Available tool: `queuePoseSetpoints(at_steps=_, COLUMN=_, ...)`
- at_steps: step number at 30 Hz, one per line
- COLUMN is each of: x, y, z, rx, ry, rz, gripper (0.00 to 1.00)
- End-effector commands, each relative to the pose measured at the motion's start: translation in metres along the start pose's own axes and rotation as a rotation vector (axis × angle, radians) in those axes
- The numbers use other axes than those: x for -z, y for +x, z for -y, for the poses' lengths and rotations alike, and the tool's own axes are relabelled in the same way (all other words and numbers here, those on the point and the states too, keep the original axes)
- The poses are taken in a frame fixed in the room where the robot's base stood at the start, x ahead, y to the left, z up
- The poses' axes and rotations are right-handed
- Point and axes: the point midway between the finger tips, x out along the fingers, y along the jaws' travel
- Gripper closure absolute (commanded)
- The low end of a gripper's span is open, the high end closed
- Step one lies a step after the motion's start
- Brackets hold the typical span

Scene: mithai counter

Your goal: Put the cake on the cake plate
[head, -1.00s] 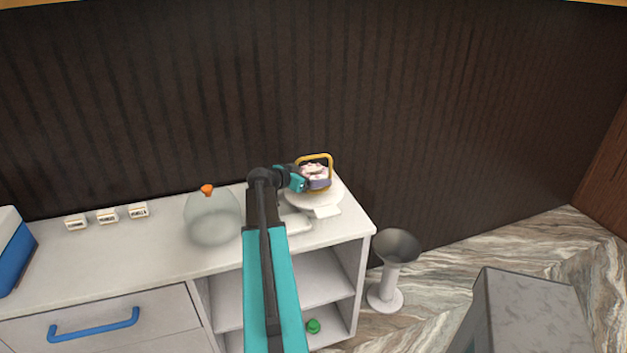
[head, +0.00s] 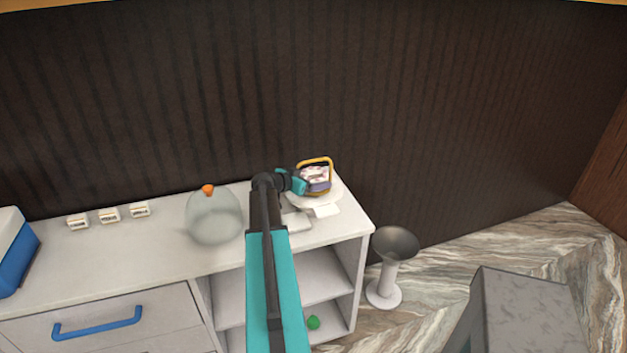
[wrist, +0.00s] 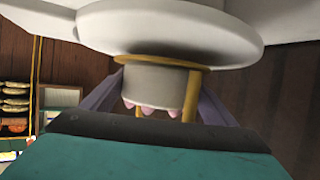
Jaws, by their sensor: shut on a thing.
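The cake (head: 316,174) has a pale body, a pink-topped surface, a gold base rim and a tall gold handle. My gripper (head: 314,184) is shut on it with purple fingers on either side. The white round cake plate (head: 336,194) stands at the right end of the counter, beneath the cake. The wrist view appears upside down: the cake (wrist: 155,84) sits between my gripper's fingers (wrist: 158,98), with its gold rim close against the cake plate (wrist: 170,32). I cannot tell whether they touch.
A clear glass dome (head: 213,220) with an orange knob stands on the counter (head: 150,245), left of my arm. Several small white tags (head: 109,215) and a blue-and-white box (head: 12,255) are farther left. A grey-topped stand (head: 394,245) stands on the floor to the right.

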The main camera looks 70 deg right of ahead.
Motion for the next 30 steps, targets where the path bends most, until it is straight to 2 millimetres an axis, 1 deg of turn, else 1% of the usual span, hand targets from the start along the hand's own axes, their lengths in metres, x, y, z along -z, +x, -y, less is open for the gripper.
queuePoseSetpoints(at_steps=6, x=-0.009, y=0.004, z=0.001, rx=0.001, ry=-0.001, rz=-0.002, gripper=0.51)
queuePoseSetpoints(at_steps=19, x=-0.012, y=0.004, z=0.001, rx=0.002, ry=0.000, rz=-0.002, gripper=0.51)
queuePoseSetpoints(at_steps=20, x=-0.012, y=0.004, z=0.001, rx=0.002, ry=0.000, rz=-0.001, gripper=0.17)
queuePoseSetpoints(at_steps=22, x=-0.011, y=0.004, z=0.001, rx=0.002, ry=0.000, rz=0.000, gripper=0.05)
queuePoseSetpoints(at_steps=23, x=-0.011, y=0.004, z=0.001, rx=0.002, ry=0.000, rz=0.000, gripper=0.01)
queuePoseSetpoints(at_steps=30, x=-0.011, y=0.004, z=0.001, rx=0.002, ry=0.000, rz=0.000, gripper=0.01)
